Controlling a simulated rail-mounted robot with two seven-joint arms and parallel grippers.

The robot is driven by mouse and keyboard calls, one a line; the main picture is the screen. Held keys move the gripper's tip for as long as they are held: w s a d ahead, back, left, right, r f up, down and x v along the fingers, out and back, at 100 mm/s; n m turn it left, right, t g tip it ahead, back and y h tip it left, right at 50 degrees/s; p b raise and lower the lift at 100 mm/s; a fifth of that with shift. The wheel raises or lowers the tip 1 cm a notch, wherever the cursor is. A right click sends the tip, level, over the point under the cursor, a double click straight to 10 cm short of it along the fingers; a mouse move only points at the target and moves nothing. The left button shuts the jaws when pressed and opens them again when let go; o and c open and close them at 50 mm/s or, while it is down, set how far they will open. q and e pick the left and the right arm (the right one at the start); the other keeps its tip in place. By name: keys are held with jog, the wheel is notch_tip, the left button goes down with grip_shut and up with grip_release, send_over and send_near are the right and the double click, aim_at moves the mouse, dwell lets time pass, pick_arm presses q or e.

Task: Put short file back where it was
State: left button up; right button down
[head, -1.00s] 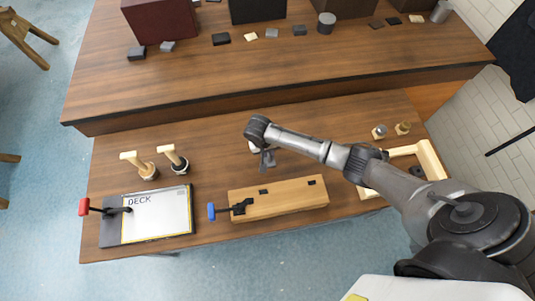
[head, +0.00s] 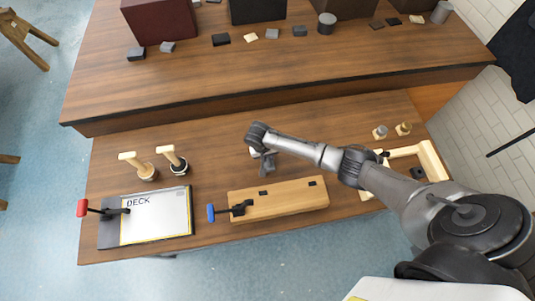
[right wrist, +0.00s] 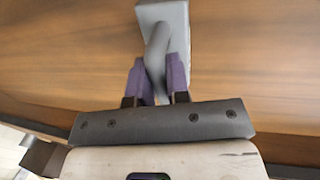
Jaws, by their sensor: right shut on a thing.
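My right gripper (head: 265,165) hangs over the middle of the front bench. In the right wrist view the purple fingers (right wrist: 157,75) are shut on the rod-like part of a grey thing (right wrist: 163,18). Its far end is a square block over wood. I cannot tell for sure that this is the short file. A small pale piece (head: 253,151) shows beside the gripper in the head view; the rest is hidden behind the wrist. My left gripper is not in view.
The front bench holds two wooden-handled tools in round holders (head: 148,172), a DECK board (head: 158,214) with a red-handled clamp, a wooden block (head: 280,199) with a blue-handled clamp, and a wooden frame (head: 430,158) at right. A raised shelf (head: 280,78) runs behind.

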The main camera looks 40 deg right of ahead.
jog(key=c, duration=1.1)
grip_release()
jog(key=shift+f, duration=0.1)
